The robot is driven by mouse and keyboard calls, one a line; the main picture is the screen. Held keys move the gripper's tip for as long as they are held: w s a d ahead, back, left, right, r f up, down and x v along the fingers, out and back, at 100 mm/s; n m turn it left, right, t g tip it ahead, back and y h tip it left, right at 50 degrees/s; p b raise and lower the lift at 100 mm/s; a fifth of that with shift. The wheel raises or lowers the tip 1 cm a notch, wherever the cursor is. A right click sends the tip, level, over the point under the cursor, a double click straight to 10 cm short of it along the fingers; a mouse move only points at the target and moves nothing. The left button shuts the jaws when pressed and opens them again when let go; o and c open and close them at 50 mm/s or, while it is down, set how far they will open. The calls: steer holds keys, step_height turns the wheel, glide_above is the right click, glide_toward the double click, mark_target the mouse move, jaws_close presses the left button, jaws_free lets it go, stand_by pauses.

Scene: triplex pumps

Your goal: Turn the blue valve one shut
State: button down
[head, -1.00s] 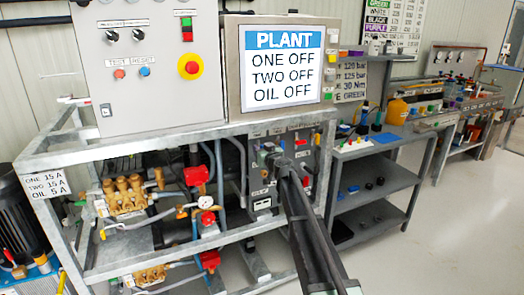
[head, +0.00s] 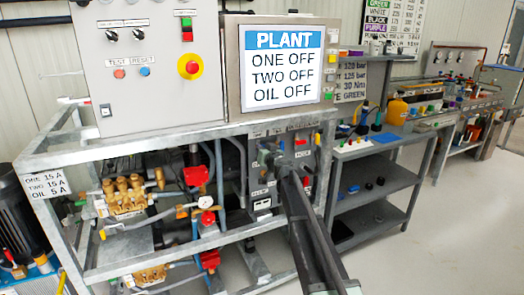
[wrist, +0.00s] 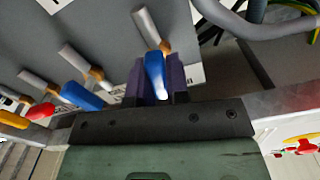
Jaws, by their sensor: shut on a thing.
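In the wrist view my gripper (wrist: 154,82) is shut on a blue valve handle (wrist: 155,72), with one dark purple finger on each side of it. The handle's metal stem runs up and left toward the grey panel. A second blue handle (wrist: 85,96) stands to its left, apart from the fingers. I cannot read which blue handle is valve one. In the head view my gripper (head: 276,162) is at the grey valve panel (head: 265,130) below the screen, and my arm hides much of the handle there.
A red handle (wrist: 42,110) and a yellow handle (wrist: 14,119) are further left in the wrist view. A bright grey pipe (wrist: 250,22) runs at upper right. The screen (head: 283,66) reads ONE OFF, TWO OFF, OIL OFF. Open floor lies right of my arm.

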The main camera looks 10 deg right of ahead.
steer(key=m, duration=0.4)
steer(key=shift+d, duration=0.1)
steer(key=m, duration=0.4)
steer(key=shift+f, duration=0.15)
steer(key=m, duration=0.3)
steer(key=shift+d+m, duration=0.1)
steer(key=shift+m, duration=0.2)
steer(key=shift+f+m, duration=0.1)
steer(key=shift+m, duration=1.8)
steer(key=c, duration=1.1)
jaws_free()
steer(key=v, duration=1)
steer(key=shift+s+d, duration=0.15)
steer(key=shift+s, duration=0.2)
